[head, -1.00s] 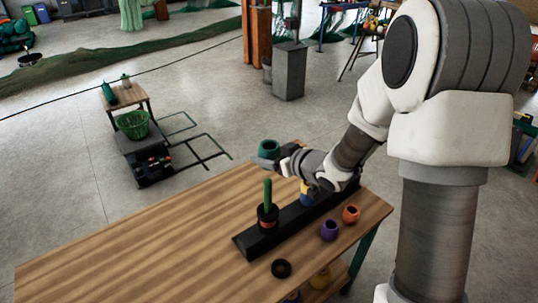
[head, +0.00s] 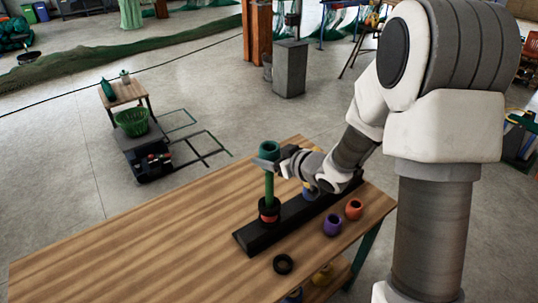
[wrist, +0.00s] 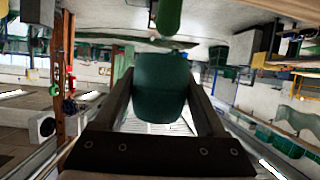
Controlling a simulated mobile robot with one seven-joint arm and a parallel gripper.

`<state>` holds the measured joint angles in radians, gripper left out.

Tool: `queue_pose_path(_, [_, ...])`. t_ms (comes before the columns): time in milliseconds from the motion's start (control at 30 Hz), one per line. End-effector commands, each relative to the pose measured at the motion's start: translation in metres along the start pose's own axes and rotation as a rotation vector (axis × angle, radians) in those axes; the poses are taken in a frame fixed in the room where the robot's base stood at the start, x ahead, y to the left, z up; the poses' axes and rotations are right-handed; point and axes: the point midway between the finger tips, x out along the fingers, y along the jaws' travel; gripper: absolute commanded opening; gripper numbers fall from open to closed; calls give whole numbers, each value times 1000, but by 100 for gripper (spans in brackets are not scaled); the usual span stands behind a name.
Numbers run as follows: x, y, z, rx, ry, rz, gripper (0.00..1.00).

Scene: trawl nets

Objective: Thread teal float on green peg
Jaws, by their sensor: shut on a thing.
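The teal float (head: 269,149) is a hollow, rounded piece held by my gripper (head: 266,162) above the dark bar (head: 285,227). In the wrist view the float (wrist: 162,85) sits between the two fingers (wrist: 164,100). The green peg (head: 269,187) stands upright at the left part of the bar, with a red and a black ring around its base. In the head view its top reaches just under the float. In the wrist view the peg's rounded tip (wrist: 168,18) shows beyond the float, with a small gap between them.
A purple float (head: 332,225) and an orange float (head: 354,209) stand at the table's right side. A black ring (head: 283,263) lies near the front edge. The table's left (head: 130,250) is bare.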

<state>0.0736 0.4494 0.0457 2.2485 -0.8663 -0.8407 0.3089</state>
Motion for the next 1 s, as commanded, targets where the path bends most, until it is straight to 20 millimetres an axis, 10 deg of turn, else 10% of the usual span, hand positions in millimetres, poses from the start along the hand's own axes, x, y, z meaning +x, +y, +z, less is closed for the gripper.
queue_pose_path(1000, [25, -3, 60, 0, 1, -1, 19])
